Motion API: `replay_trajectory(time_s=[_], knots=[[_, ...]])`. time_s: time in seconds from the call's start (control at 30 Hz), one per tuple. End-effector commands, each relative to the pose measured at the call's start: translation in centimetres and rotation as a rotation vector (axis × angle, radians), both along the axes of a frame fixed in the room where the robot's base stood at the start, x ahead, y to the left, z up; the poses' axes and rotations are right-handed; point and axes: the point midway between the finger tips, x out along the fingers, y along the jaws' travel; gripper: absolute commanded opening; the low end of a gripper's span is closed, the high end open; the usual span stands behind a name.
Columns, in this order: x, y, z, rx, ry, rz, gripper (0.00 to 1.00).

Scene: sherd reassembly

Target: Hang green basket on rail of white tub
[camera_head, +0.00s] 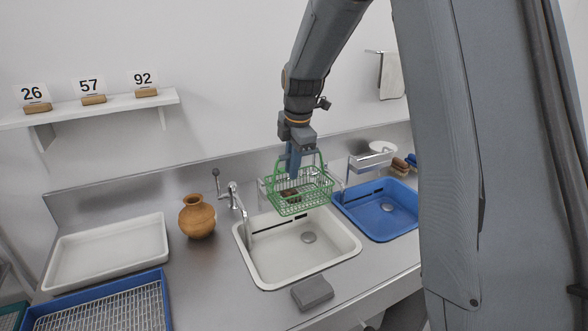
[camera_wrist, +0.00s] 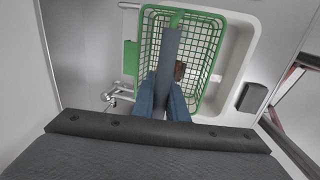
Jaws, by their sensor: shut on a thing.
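The green wire basket (camera_head: 300,193) hangs from my gripper (camera_head: 294,166) over the back part of the white tub (camera_head: 262,273). My gripper is shut on the basket's handle, and the grip point itself is partly hidden. In the wrist view the basket (camera_wrist: 205,105) lies under my fingers (camera_wrist: 163,105), with part of the white tub (camera_wrist: 240,50) to its right. Small brown pieces (camera_head: 290,193) lie inside the basket. The rail of the white tub is mostly hidden behind the basket; I cannot tell if the basket touches it.
A faucet (camera_head: 236,199) stands close left of the basket. A blue tub (camera_head: 372,222) is at the right. A brown jar (camera_head: 197,217), a white tray (camera_head: 110,252) and a blue rack tray (camera_head: 105,305) are at the left. A grey block (camera_head: 312,292) lies in front.

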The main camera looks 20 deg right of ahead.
Motion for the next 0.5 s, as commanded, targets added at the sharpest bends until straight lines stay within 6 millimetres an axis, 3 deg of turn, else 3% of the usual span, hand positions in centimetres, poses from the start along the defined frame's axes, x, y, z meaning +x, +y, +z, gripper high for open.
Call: replay_trajectory(time_s=[0.5], knots=[[0.0, 0.0, -2.5, 0.0, 0.0, -0.001, 0.0]])
